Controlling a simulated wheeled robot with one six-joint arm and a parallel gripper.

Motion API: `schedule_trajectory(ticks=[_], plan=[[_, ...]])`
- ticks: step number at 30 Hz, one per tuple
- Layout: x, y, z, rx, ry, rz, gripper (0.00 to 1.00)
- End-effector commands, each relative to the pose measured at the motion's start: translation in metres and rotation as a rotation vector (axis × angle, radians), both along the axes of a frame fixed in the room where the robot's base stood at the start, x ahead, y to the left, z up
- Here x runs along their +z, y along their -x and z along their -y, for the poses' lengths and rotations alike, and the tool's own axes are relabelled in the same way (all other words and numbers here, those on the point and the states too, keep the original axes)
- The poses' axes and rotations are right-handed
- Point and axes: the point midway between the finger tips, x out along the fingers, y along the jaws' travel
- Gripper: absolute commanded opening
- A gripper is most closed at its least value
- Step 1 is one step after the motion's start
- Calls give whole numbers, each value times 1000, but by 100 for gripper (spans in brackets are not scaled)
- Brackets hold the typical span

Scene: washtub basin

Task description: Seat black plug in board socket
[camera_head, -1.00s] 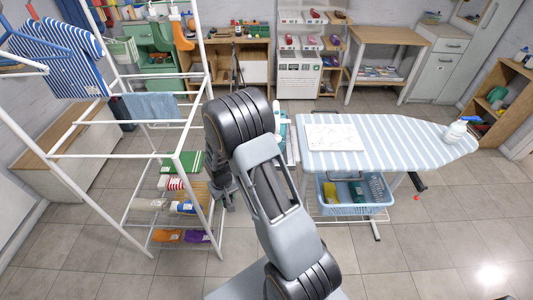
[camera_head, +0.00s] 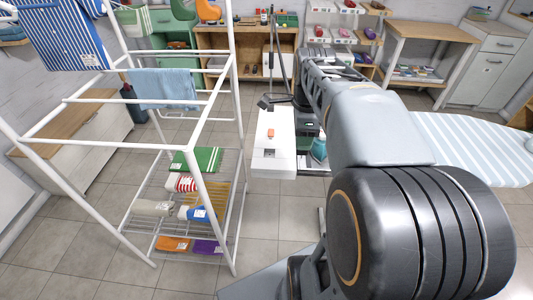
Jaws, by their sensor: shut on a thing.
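The white board (camera_head: 284,163) lies left of my arm in the head view. It has an orange part (camera_head: 270,133) and a small dark socket (camera_head: 268,152) near its front end. My arm reaches forward from the lower right, and my gripper (camera_head: 306,112) is at its far end, just right of the board's back part. The gripper is small, dark and partly hidden by my own wrist. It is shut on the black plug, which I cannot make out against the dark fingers. I cannot tell its height above the board.
A white drying rack (camera_head: 236,120) with cloths stands close on the left. A teal object (camera_head: 320,149) sits right of the white board. The striped ironing board (camera_head: 470,145) is on the right, partly hidden by my arm. A wooden workbench (camera_head: 250,45) stands behind.

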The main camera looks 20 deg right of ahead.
Motion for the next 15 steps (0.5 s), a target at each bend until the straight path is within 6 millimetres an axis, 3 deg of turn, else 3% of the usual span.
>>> schedule_trajectory(ticks=[10,15], plan=[[-36,-76,-17,-22,-2,-6,16],[-65,-99,-22,-24,-2,-5,16]])
